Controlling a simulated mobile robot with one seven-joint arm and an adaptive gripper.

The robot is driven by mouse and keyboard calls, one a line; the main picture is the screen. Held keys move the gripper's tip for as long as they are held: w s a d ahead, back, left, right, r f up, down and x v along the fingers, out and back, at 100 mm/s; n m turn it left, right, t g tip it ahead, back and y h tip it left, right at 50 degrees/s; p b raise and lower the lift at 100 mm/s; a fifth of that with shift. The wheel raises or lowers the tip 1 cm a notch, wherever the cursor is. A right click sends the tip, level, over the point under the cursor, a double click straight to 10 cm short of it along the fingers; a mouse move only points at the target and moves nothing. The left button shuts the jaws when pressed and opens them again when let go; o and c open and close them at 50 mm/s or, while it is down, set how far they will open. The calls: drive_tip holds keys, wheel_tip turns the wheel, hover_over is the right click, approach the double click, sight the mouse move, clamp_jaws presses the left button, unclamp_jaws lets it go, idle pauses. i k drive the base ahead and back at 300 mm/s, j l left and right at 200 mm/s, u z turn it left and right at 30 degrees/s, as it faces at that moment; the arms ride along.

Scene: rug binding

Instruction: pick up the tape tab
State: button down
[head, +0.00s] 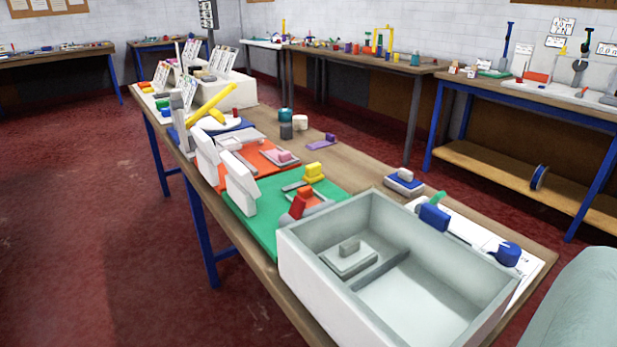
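No piece is clearly marked as the tape tab, and I cannot tell which one it is. Several small pieces with raised grips lie on the long wooden table (363,180). A flat purple piece (320,143) lies alone near its far edge. A white-and-blue block with a grey grip (404,180) sits nearer on the right. A pale grey plate with a small grey grip (349,257) lies in the left compartment of the big pale tray (300,265). A yellow piece (314,172) and a red piece (299,206) are at the green mat. My gripper is not in view.
The tray fills the table's near end. White upright panels (240,182) stand along the left edge by the green mat (262,232) and orange mat (243,163). A blue tool (434,216) lies behind the tray. Red floor (80,230) at left is clear.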

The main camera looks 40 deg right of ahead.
sight(306, 192)
drive_tip(key=z, duration=1.15)
drive_tip(key=l+u, duration=0.1)
drive_tip(key=u, duration=0.4)
drive_tip(key=k+l+u, duration=0.1)
drive_tip(key=l+u, duration=0.15)
drive_tip(key=k+l+u, duration=0.1)
drive_tip(key=l+u, duration=0.15)
drive_tip(key=l, duration=0.25)
drive_tip(key=k+l+u, duration=0.35)
drive_tip(key=l, duration=0.3)
drive_tip(key=k+l+u, duration=0.1)
drive_tip(key=l, duration=0.25)
drive_tip(key=k+l, duration=0.5)
drive_tip(key=l, duration=0.15)
drive_tip(key=k+l, duration=0.2)
drive_tip(key=l, duration=0.15)
drive_tip(key=k+l+u, duration=0.1)
drive_tip(key=l, duration=0.25)
drive_tip(key=i+l, duration=0.1)
drive_tip(key=i, duration=0.75)
